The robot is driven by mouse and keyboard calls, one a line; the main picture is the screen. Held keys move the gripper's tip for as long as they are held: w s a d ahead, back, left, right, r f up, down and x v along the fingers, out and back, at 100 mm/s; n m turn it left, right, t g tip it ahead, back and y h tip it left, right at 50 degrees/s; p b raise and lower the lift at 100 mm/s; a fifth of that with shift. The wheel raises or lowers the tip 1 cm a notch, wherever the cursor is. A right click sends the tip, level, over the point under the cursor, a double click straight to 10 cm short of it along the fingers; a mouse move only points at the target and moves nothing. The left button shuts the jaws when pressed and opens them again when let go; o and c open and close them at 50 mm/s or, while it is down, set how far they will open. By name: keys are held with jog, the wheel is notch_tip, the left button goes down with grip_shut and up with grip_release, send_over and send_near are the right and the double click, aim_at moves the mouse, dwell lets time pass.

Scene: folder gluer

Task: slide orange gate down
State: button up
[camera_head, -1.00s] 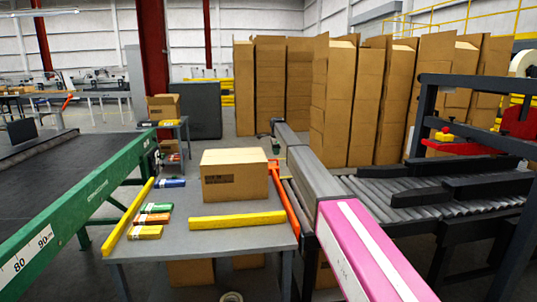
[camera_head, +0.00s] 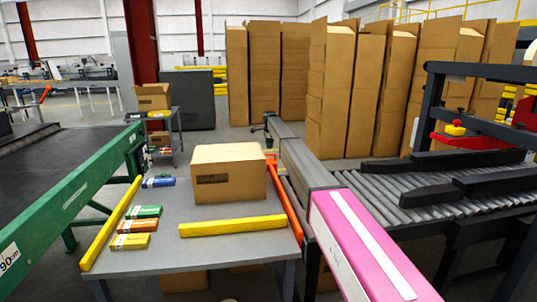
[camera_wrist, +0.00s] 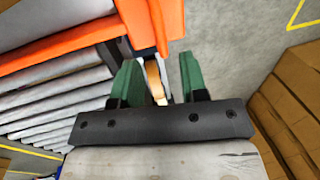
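Orange parts that seem to belong to the gate (camera_wrist: 155,22) show at the top of the wrist view, with an upright orange plate beside a long orange bar. In the head view, the orange bar (camera_head: 284,208) runs along the table's right edge, with a small orange block at its far end. My gripper (camera_wrist: 158,78) has two green fingers set apart, just below the orange plate in the wrist picture. A tan rounded piece (camera_wrist: 155,80) shows in the gap between them; I cannot tell whether they touch it.
A grey table (camera_head: 165,255) holds a carton (camera_head: 228,173), yellow bars and several small coloured packs. Rollers (camera_wrist: 50,92) lie left of my gripper, with bare floor (camera_wrist: 235,60) to the right. Tall cardboard stacks (camera_head: 335,95) stand behind. A green-framed conveyor (camera_head: 70,195) is at left.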

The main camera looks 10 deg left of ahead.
jog(key=f, duration=0.4)
jog(key=w+f, duration=0.1)
jog(key=f, duration=0.1)
jog(key=shift+w+a+f, duration=0.1)
jog(key=shift+a+f, duration=0.1)
jog(key=shift+f, duration=0.05)
grip_shut()
